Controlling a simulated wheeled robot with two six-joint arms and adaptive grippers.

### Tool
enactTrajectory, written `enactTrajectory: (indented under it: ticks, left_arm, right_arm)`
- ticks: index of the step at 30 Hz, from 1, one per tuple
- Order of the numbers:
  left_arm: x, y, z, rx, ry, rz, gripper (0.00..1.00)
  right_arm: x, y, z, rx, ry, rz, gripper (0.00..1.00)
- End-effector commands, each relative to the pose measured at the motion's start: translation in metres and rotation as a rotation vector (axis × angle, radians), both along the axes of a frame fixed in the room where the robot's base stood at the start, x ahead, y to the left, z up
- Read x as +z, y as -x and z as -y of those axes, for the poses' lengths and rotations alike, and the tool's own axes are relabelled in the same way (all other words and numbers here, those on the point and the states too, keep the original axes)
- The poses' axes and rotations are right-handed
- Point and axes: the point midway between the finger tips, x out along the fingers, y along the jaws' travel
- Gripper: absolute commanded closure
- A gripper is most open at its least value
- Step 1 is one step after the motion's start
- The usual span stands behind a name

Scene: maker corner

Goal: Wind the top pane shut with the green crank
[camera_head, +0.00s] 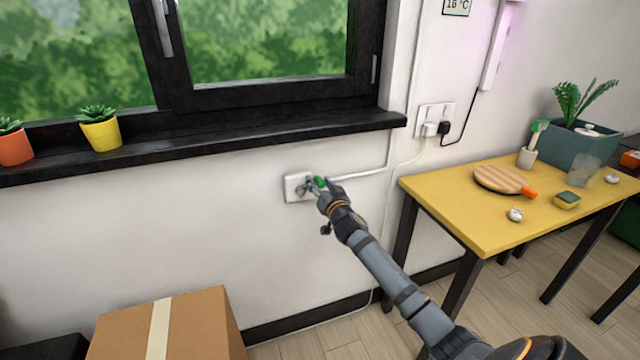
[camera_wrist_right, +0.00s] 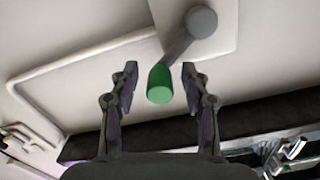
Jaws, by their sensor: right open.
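The green crank handle (camera_head: 320,182) sticks out from a white plate (camera_head: 292,188) on the wall below the window sill. In the right wrist view the green knob (camera_wrist_right: 160,84) hangs on a grey crank arm (camera_wrist_right: 188,36). My right gripper (camera_head: 325,190) is at the crank. In the right wrist view its two fingers (camera_wrist_right: 157,85) are open, one on each side of the green knob, with gaps on both sides. The window (camera_head: 265,97) has dark frames; its top edge is out of view, so the top pane's state cannot be told. My left gripper is not in view.
The dark sill (camera_head: 240,138) juts out above the crank and holds potted plants, one in a yellow pot (camera_head: 101,136). A yellow table (camera_head: 450,205) stands at the right. A cardboard box (camera_head: 200,325) stands below left. A conduit (camera_head: 388,140) runs up the wall.

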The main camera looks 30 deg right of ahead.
Motion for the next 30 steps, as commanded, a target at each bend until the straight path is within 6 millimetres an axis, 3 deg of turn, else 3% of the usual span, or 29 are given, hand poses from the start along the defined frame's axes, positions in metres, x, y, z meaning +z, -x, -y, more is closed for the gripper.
enactTrajectory:
  ticks: [1, 11, 26, 30]
  left_arm:
    - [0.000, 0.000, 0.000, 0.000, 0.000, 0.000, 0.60]
    - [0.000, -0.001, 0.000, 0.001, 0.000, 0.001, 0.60]
    - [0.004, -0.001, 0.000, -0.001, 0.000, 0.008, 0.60]
    - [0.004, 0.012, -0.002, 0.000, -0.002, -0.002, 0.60]
  right_arm:
    - [0.000, 0.000, 0.000, 0.000, 0.000, 0.000, 0.57]
    - [0.000, 0.000, 0.000, -0.001, 0.001, -0.001, 1.00]
    - [0.001, 0.000, 0.000, -0.004, 0.039, -0.015, 1.00]
    - [0.005, 0.000, -0.003, -0.003, 0.105, -0.032, 1.00]
